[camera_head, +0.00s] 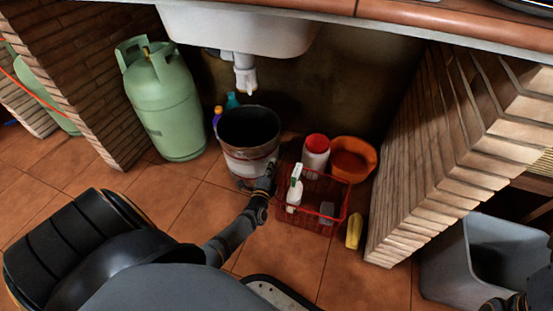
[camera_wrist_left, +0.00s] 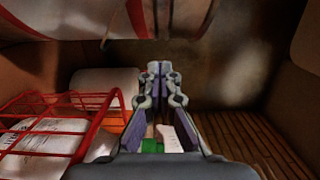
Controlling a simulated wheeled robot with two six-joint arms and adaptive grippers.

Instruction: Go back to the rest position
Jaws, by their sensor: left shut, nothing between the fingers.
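My left gripper (camera_head: 268,174) is in front of the metal bucket, just above the left rear corner of the red wire basket. In the left wrist view its fingers (camera_wrist_left: 160,70) are together, with nothing between them. Part of what looks like my right gripper (camera_head: 512,302) shows dark at the bottom right corner; its fingers cannot be made out.
The red basket (camera_head: 340,212) holds a white spray bottle (camera_head: 294,192). The metal bucket (camera_head: 247,140), a red-lidded white jar (camera_head: 315,155) and an orange bowl (camera_head: 354,158) stand behind. A yellow item (camera_head: 354,231), green gas cylinder (camera_head: 170,105), brick walls and grey bin (camera_head: 450,262) flank it.

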